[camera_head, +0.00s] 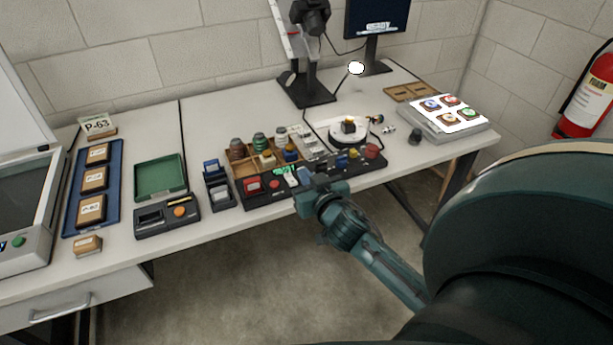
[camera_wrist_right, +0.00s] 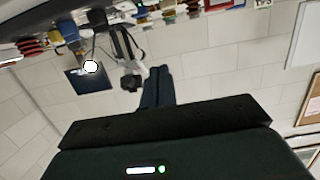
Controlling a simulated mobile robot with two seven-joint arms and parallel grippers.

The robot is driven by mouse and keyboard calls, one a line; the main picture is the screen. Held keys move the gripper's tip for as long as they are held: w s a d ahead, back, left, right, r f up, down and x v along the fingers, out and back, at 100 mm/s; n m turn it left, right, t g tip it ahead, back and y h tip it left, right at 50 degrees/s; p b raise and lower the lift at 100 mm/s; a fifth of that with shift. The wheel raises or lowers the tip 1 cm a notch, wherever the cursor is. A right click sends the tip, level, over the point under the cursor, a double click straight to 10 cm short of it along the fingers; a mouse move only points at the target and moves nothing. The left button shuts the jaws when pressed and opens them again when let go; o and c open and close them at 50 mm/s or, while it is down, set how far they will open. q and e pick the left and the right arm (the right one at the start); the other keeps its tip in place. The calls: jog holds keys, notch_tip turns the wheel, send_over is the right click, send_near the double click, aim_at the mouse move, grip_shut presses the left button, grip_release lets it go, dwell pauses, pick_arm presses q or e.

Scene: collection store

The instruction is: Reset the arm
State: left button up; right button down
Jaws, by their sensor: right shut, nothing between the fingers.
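My right arm reaches in from the lower right of the head view, and its gripper (camera_head: 318,184) is at the front edge of the table, just in front of the dark control panel (camera_head: 262,196). I cannot tell whether it touches the panel. In the right wrist view the two dark fingers of the right gripper (camera_wrist_right: 158,85) are together with nothing between them. That view looks upside down toward the wall and the table. My left gripper does not show.
The table (camera_head: 225,115) holds a wooden sorting tray (camera_head: 240,167), a round white stand (camera_head: 348,133), a green tray (camera_head: 160,177), a blue tray (camera_head: 107,207) and a camera stand (camera_head: 307,88). A fire extinguisher (camera_head: 588,95) is at right. Open floor (camera_head: 240,270) lies in front.

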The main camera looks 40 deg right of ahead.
pick_arm(q)
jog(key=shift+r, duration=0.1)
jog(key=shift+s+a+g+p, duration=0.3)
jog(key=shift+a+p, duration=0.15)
jog(key=shift+p, duration=0.75)
pick_arm(e)
jog(key=s+a+f+n+g+y, duration=0.2)
jog(key=s+a+f+y, duration=0.1)
jog(key=s+a, duration=0.6)
jog(key=s+a+f+n+g+y, duration=0.2)
jog(key=s+a+f, duration=0.4)
jog(key=s+a, duration=0.3)
jog(key=shift+a+f+n+g+y, duration=0.3)
jog(key=shift+a+n+g+y, duration=0.1)
jog(key=shift+a+n+y, duration=0.55)
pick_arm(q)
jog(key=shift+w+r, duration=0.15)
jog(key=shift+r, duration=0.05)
pick_arm(e)
jog(key=shift+d, duration=0.15)
